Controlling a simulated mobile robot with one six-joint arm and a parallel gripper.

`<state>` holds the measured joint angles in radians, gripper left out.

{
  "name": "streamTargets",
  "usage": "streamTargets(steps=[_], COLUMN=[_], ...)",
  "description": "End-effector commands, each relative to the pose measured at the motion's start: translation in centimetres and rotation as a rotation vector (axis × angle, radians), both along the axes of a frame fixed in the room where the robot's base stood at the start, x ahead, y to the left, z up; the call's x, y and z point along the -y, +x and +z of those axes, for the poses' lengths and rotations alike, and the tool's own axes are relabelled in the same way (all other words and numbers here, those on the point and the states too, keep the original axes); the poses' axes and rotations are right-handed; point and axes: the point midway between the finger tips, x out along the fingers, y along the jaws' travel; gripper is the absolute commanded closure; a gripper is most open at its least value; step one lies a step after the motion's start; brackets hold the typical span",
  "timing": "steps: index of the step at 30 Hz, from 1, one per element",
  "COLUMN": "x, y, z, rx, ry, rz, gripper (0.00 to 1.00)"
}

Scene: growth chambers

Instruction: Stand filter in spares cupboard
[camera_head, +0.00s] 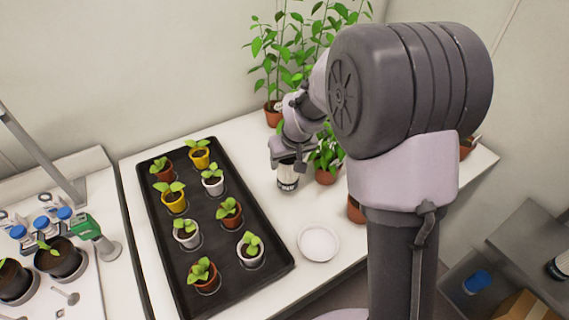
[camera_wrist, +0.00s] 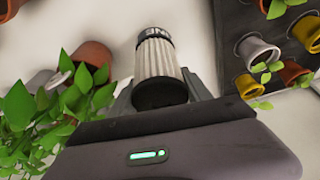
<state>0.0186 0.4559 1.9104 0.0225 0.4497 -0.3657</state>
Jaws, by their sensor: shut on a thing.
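The filter (camera_head: 288,179) is a white pleated cylinder with dark ends.
The black tray (camera_head: 165,235) holds several potted seedlings. A white saucer (camera_head: 318,243) lies on the bench (camera_head: 262,135). Leafy plants (camera_head: 325,155) stand close to my gripper. A blue-topped item (camera_head: 477,281), a cardboard box (camera_head: 525,306) and a white-and-black cylinder (camera_head: 560,265) are at the lower right.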

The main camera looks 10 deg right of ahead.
Motion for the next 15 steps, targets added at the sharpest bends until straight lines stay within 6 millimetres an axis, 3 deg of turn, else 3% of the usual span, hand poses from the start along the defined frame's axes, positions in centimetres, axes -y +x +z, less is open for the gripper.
streamTargets(steps=[3,8,15], x=[-0.1,-0.1,-0.1], y=[1.2,1.0,1.0], z=[-0.5,-3.9,-3.7], rx=[0.000,-0.002,0.000], ry=[0.000,0.000,0.000], rz=[0.001,0.000,0.000], gripper=[0.91,0.91,0.91])
